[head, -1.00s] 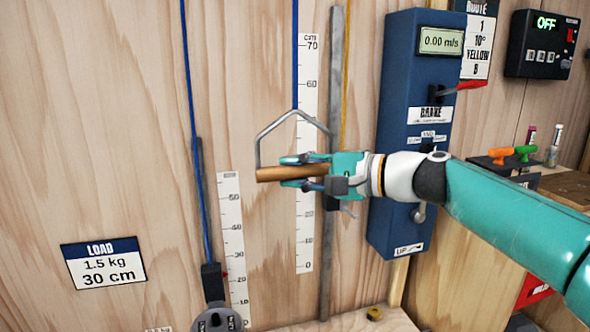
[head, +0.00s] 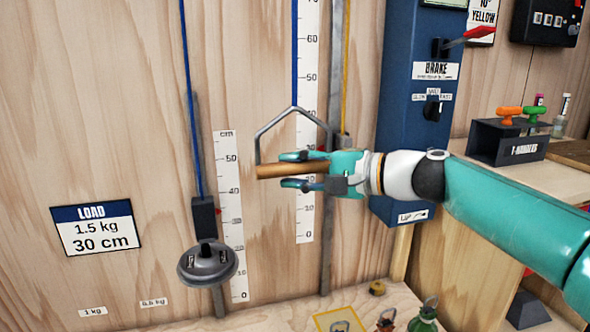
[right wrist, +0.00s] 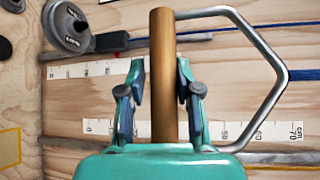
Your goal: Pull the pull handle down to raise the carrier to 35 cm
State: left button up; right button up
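The pull handle (head: 270,172), a wooden bar on a grey wire bracket, hangs from a blue rope in front of the right scale (head: 305,205). My left gripper is not in view.
A load card (head: 97,230) reads 1.5 kg, 30 cm. The blue brake box (head: 420,130) with a red lever (head: 475,35) stands behind my right arm. A T-handle rack (head: 507,143) is at the right. Small gear lies on the shelf below.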

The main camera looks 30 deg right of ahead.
jog(key=shift+o, duration=1.2)
jog(key=shift+f, duration=0.1)
jog(key=shift+o, duration=0.2)
jog(key=v, duration=1.2)
